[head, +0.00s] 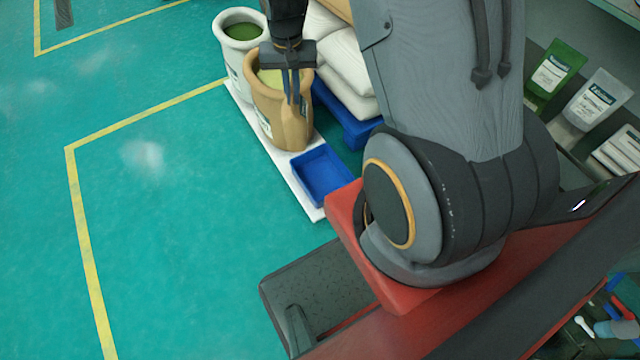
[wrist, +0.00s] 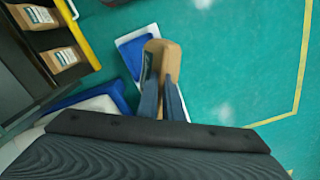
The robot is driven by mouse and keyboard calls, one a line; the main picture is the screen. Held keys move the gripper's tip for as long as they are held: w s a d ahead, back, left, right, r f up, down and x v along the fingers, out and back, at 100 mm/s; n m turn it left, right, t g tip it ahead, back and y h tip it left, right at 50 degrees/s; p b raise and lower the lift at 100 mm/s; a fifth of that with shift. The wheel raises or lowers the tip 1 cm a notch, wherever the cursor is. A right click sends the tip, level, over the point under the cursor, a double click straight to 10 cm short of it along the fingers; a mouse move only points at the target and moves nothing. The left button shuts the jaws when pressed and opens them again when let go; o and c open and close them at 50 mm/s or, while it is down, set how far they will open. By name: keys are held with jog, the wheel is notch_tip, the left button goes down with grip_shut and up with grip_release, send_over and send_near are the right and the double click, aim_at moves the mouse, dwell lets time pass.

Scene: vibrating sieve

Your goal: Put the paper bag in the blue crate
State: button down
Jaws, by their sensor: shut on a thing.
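The tan paper bag (head: 283,125), open at the top with pale green contents, stands upright at the white board, behind the blue crate. My gripper (head: 290,98) reaches down over its rim and is shut on the bag's near wall. In the wrist view the bag (wrist: 168,55) shows between and beyond my fingers (wrist: 161,95), which hide part of it. The blue crate (head: 326,182) is a shallow, empty tray at the near end of the board, close to the bag; it also shows in the wrist view (wrist: 132,56), partly hidden by the bag.
A white bag with green contents (head: 234,52) stands just behind the tan bag. A blue pallet (head: 348,122) with white sacks (head: 347,80) is to the right. The white board (head: 318,214) lies on the green floor, which is clear to the left inside yellow lines (head: 80,215).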

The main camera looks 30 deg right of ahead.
jog(key=w+d+f+m+b, duration=0.2)
jog(key=d+f+m+b, duration=0.2)
jog(key=f+b, duration=1.1)
jog(key=w+d+f+m+b, duration=0.2)
jog(key=d+f+m+b, duration=0.2)
jog(key=f+b, duration=1)
jog(key=w+d+f+m+b, duration=0.1)
jog(key=d+f+m+b, duration=0.3)
jog(key=f+b, duration=1.1)
jog(key=shift+w+d+f+b, duration=0.15)
jog(key=shift+w+f+b, duration=0.2)
jog(key=shift+w+f, duration=0.1)
jog(key=c, duration=2.3)
grip_release()
jog(key=shift+f, duration=0.1)
jog(key=o, duration=0.4)
notch_tip(320, 180, up, 12)
jog(key=p, duration=0.6)
jog(key=shift+p, duration=0.4)
